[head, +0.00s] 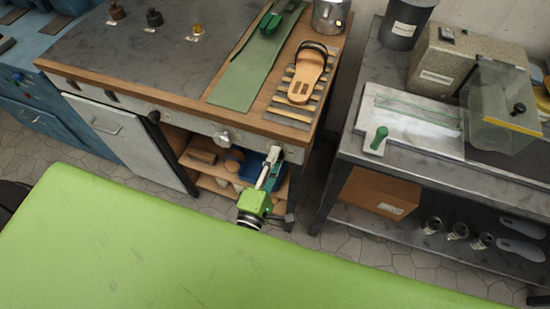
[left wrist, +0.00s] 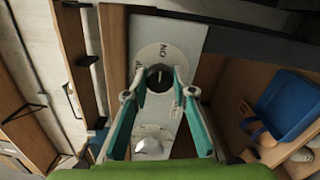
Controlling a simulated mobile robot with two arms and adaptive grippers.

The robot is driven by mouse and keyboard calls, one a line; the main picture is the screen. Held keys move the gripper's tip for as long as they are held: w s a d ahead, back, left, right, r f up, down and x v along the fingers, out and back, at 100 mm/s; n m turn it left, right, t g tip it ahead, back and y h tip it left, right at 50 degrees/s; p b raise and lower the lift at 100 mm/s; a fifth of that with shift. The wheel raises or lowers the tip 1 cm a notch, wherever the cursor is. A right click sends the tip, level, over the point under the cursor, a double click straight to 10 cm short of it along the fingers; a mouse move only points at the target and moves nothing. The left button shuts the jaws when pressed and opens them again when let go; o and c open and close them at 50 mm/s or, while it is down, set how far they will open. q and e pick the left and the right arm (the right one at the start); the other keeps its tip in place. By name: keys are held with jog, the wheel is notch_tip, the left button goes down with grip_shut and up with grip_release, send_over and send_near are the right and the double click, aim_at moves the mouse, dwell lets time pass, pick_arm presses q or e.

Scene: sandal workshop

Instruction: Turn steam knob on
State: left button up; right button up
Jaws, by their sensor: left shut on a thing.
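The steam knob (left wrist: 159,74) is a small dark knob on a round white dial (left wrist: 148,53), set in the grey front panel of the workbench. The dial carries the letters ON, turned over in the left wrist view; other lettering is partly covered. My left gripper (left wrist: 160,84) has its two teal-lined fingers on either side of the knob and is shut on it. In the head view the left gripper (head: 270,160) reaches up to the right end of the bench's front panel and hides the knob. My right gripper is in neither view.
A silvery knob (head: 222,138) sits left on the same panel. Below is an open shelf with a blue bin (head: 253,163). A tan sandal (head: 308,78) lies on a slatted rack on the bench. A grey metal table (head: 350,145) stands to the right, across a gap.

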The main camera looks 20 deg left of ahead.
pick_arm(q)
jog(key=shift+m, duration=0.3)
jog(key=o, duration=1.1)
jog(key=shift+s, duration=0.1)
jog(key=s, duration=1.2)
jog(key=shift+a+f, duration=0.2)
jog(key=shift+f, duration=0.05)
jog(key=shift+w, duration=0.1)
